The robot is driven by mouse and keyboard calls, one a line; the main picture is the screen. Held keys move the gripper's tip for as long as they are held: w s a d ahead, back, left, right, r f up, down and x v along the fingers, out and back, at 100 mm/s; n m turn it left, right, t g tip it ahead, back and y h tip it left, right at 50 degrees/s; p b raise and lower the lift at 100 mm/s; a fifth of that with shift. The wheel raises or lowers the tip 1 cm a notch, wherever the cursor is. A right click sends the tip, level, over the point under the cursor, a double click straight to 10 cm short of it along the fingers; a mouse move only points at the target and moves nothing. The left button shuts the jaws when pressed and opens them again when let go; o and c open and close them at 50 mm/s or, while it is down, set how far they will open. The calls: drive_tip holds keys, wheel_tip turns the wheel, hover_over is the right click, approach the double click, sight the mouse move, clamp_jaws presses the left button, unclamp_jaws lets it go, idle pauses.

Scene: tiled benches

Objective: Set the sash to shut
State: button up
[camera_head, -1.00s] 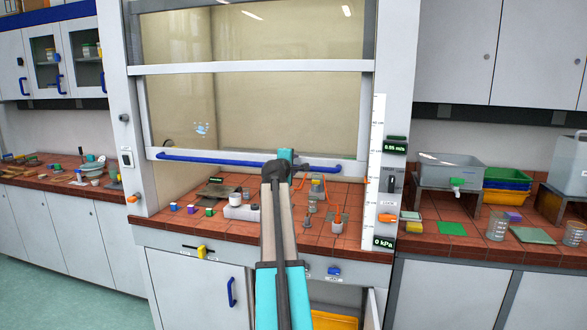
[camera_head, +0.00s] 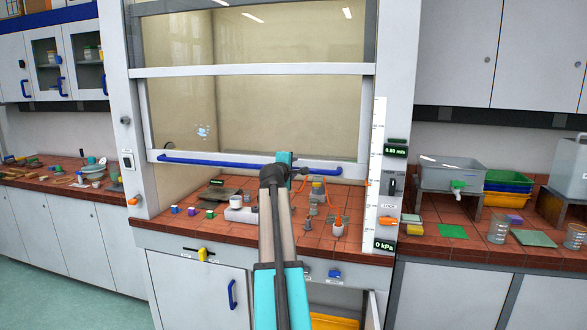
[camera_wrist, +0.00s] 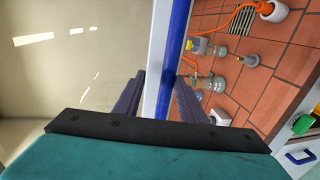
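The fume hood sash (camera_head: 260,115) is a framed glass panel with a blue handle bar (camera_head: 220,162) along its lower edge. Its lower edge hangs above the tiled hood floor, leaving an open gap. My gripper (camera_head: 284,168) is at the bar, right of its middle; my arm hides part of the bar. In the wrist view, my gripper's two dark fingers (camera_wrist: 160,80) are apart, one on each side of the sash's white edge and blue bar (camera_wrist: 175,50). I cannot tell whether they touch it.
Inside the hood stand a white-topped device (camera_head: 240,212), small coloured caps (camera_head: 192,211) and glassware with orange tubing (camera_head: 338,222). A white scale strip (camera_head: 375,200) and a display (camera_head: 396,150) are on the right post. Side benches hold a grey tank (camera_head: 450,174) and beakers (camera_head: 498,230).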

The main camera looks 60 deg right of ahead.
drive_tip(key=p+v, duration=0.2)
drive_tip(key=v, duration=1.1)
drive_tip(key=shift+a+p, duration=0.25)
drive_tip(key=shift+p, duration=0.1)
idle(1.4)
drive_tip(key=shift+s, duration=0.1)
idle(0.4)
wheel_tip(320, 180, down, 7)
drive_tip(key=w+d+t+h+b, duration=0.1)
drive_tip(key=w+h+b, duration=0.1)
drive_tip(key=h+b, duration=0.2)
drive_tip(key=b, duration=0.3)
drive_tip(key=shift+w+d, duration=0.15)
drive_tip(key=shift+w, duration=0.2)
idle(0.4)
drive_tip(key=shift+d, duration=0.1)
